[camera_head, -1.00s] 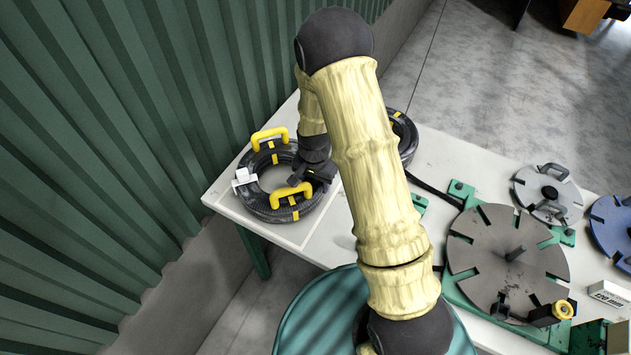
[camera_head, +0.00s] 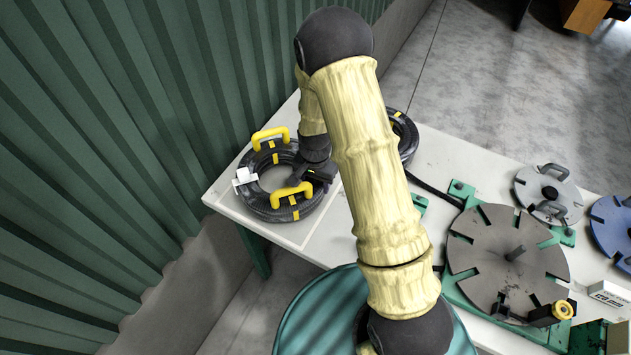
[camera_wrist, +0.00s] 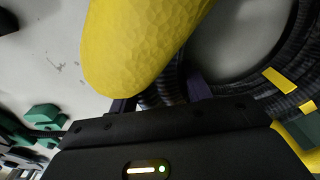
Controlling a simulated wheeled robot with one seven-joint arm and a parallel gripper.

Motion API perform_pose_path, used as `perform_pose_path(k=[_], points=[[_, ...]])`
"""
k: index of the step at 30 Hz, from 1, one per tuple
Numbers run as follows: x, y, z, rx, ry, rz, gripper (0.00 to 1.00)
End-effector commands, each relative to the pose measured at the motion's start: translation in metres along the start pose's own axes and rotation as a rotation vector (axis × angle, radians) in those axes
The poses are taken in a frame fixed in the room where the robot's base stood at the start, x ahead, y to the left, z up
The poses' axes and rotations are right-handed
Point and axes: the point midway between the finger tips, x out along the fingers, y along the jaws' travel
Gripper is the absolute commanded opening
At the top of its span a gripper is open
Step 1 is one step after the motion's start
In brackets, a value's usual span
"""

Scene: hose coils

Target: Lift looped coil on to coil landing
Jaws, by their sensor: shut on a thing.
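The looped coil (camera_head: 258,201) is a ring of black hose with yellow bands and two yellow handles, at the table's left end in the head view. My gripper (camera_head: 312,178) is at the ring's right side, partly hidden by my arm. In the wrist view, my dark fingers (camera_wrist: 160,98) stand on either side of the black ribbed hose (camera_wrist: 170,82), shut on the coil. A large yellow shape, probably a handle (camera_wrist: 140,50), crosses close to the camera. The outlined white corner of the table (camera_head: 226,205) lies under the coil. Whether the coil touches it, I cannot tell.
A second black coil (camera_head: 408,134) lies behind my arm. Grey slotted discs (camera_head: 490,262) on green mounts and a blue disc (camera_head: 612,225) fill the table's right side. A green corrugated wall (camera_head: 120,130) stands close on the left.

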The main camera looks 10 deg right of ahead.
Motion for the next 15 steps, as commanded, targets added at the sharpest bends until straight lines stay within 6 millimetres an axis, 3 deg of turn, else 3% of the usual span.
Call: perform_pose_path(k=[15], points=[[0.0026, -0.0012, -0.001, 0.0, 0.004, -0.004, 0.0]])
